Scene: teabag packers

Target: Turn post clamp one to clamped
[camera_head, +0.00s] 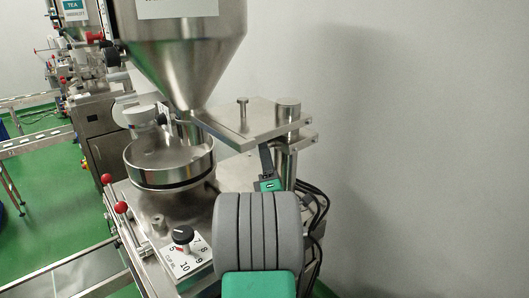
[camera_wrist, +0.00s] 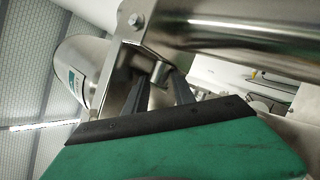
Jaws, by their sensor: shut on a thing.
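My gripper (camera_head: 265,153) reaches up from the front to the edge of the steel bracket (camera_head: 262,134) beside the upright post (camera_head: 287,125). In the wrist view, the two dark fingers of my gripper (camera_wrist: 160,86) stand on either side of a short steel peg (camera_wrist: 158,72) and are shut on it. The peg looks like the handle of the post clamp; its clamp body is mostly hidden. The thick steel post (camera_wrist: 250,40) crosses the top of the wrist view, next to a bolted plate (camera_wrist: 127,24). In the head view, my wrist hides the lower post.
A large steel hopper (camera_head: 185,55) hangs above left, over a round steel bowl (camera_head: 170,160). A numbered dial (camera_head: 184,240) and red-knobbed levers (camera_head: 122,207) are on the machine's left front. Black cables (camera_head: 315,205) hang close right of my wrist. Space farther right is clear to the wall.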

